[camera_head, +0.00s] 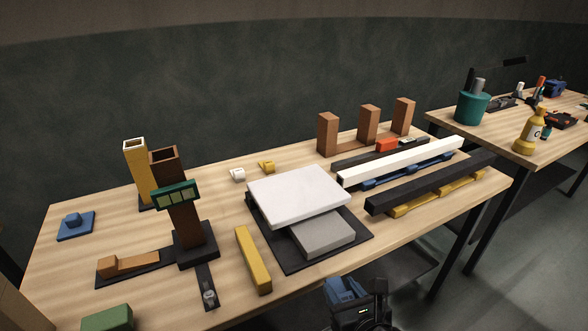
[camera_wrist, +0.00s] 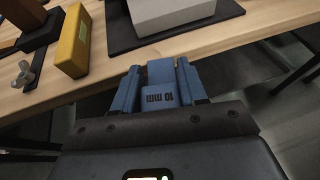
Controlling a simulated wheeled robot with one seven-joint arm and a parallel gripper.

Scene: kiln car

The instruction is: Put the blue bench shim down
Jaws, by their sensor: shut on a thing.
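The blue bench shim (camera_wrist: 161,84), marked "10 mm", is between the two blue fingers of my gripper (camera_wrist: 158,85) in the wrist view. The gripper is shut on it. In the head view my gripper (camera_head: 346,290) is at the bottom, just off the front edge of the wooden bench (camera_head: 200,290). The shim cannot be told apart from the blue fingers there. The shim's far end points toward the bench edge in the wrist view.
A yellow bar (camera_head: 253,260) and a black plate (camera_head: 345,242) bearing a white slab (camera_head: 298,195) and grey block (camera_head: 322,236) are near the front edge. A dark post (camera_head: 186,220) stands left; long bars (camera_head: 400,163) lie right. Bare wood shows between the yellow bar and post.

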